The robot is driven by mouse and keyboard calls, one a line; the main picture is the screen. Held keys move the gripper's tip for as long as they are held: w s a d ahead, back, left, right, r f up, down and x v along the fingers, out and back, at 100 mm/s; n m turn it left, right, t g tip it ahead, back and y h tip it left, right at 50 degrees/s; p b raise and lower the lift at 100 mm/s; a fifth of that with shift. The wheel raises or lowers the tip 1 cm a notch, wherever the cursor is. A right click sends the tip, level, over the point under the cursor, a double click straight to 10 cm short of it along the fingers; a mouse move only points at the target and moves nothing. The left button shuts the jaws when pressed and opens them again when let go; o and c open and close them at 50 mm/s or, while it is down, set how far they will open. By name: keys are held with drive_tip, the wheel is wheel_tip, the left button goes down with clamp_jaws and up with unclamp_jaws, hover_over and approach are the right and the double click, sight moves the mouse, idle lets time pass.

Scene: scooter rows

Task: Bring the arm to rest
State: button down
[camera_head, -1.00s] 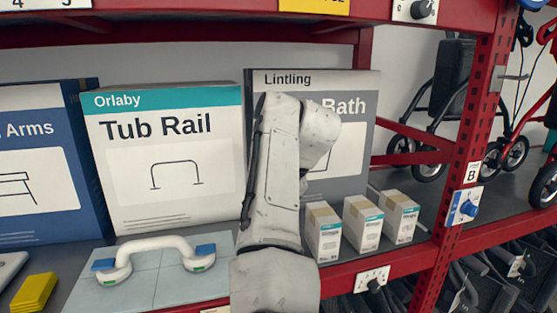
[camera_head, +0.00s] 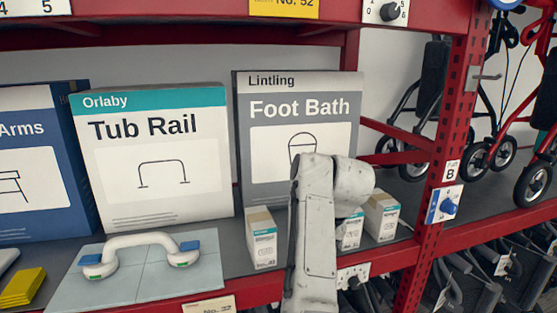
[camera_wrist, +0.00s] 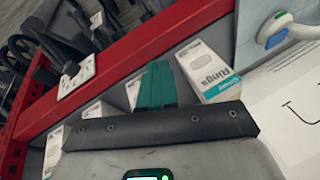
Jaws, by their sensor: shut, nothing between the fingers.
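My grey-white arm (camera_head: 318,225) rises from the bottom of the head view, bent over at its top, in front of the shelf. It covers part of the Foot Bath box (camera_head: 297,135) and some of the small boxes. My gripper is hidden in the head view. In the wrist view my gripper (camera_wrist: 157,76) shows teal fingers closed together and empty.
A Tub Rail box (camera_head: 155,160) and a white grab handle (camera_head: 140,248) on a tiled board stand left of my arm. Small white boxes (camera_head: 261,238) flank my arm. A red post (camera_head: 450,160) and wheeled walkers (camera_head: 480,150) are at the right.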

drive_tip(key=s+d+f+m+h, duration=0.1)
drive_tip(key=s+d+f+h, duration=0.3)
drive_tip(key=s+d+f, duration=1.6)
drive_tip(key=s+f+g, duration=0.1)
drive_tip(key=s+f, duration=0.3)
drive_tip(key=s, duration=0.9)
drive_tip(key=s+d+f, duration=0.1)
drive_tip(key=s+f, duration=0.3)
drive_tip(key=s, duration=0.8)
drive_tip(key=shift+s+d+g+b, duration=0.2)
drive_tip(key=shift+s+g+b, duration=0.15)
drive_tip(key=shift+g, duration=0.05)
